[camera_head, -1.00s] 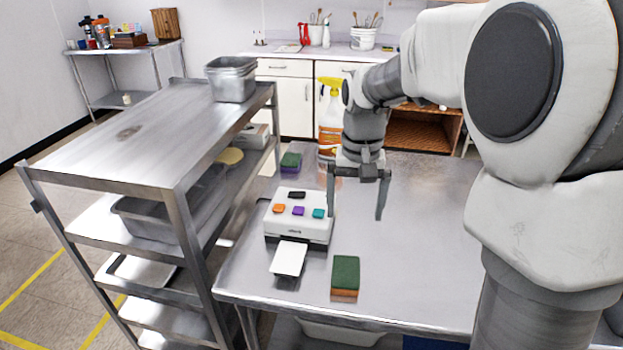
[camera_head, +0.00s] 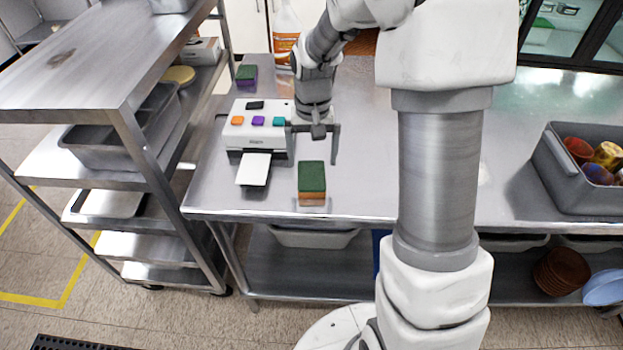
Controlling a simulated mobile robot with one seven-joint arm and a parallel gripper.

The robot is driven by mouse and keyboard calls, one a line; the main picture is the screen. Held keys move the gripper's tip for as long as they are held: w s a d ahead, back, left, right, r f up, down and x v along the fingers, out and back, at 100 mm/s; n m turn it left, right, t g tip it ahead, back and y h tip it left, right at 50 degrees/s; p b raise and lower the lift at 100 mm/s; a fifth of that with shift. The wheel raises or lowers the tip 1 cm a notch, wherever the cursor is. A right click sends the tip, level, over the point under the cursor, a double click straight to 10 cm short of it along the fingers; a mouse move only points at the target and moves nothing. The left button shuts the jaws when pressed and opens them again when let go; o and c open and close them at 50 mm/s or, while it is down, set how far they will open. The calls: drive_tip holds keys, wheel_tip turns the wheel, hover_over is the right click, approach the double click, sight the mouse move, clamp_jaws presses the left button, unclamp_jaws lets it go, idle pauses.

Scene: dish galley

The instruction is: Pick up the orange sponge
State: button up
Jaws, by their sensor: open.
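The orange sponge (camera_head: 312,184) has a green top layer and an orange body. It lies flat near the front edge of the steel table, right of the white box's tongue. My gripper (camera_head: 313,161) points down with its two fingers apart and nothing between them. In the picture it is just beyond the sponge's far end, apparently above the table. How high it is above the table I cannot tell. A second sponge (camera_head: 246,75), green over purple, lies farther back on the left.
A white box with coloured buttons (camera_head: 260,142) stands left of my gripper, close to the left finger. A spray bottle (camera_head: 286,35) stands behind. A steel shelf rack (camera_head: 100,75) stands at left, a grey bin (camera_head: 580,180) at right. Table (camera_head: 360,195) right of the sponge is clear.

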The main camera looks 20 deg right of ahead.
sight(312, 175)
wheel_tip(312, 175, down, 5)
drive_tip(key=shift+s+a+r, duration=0.1)
drive_tip(key=c, duration=1.2)
drive_tip(key=shift+o, duration=0.2)
drive_tip(key=shift+r, duration=0.1)
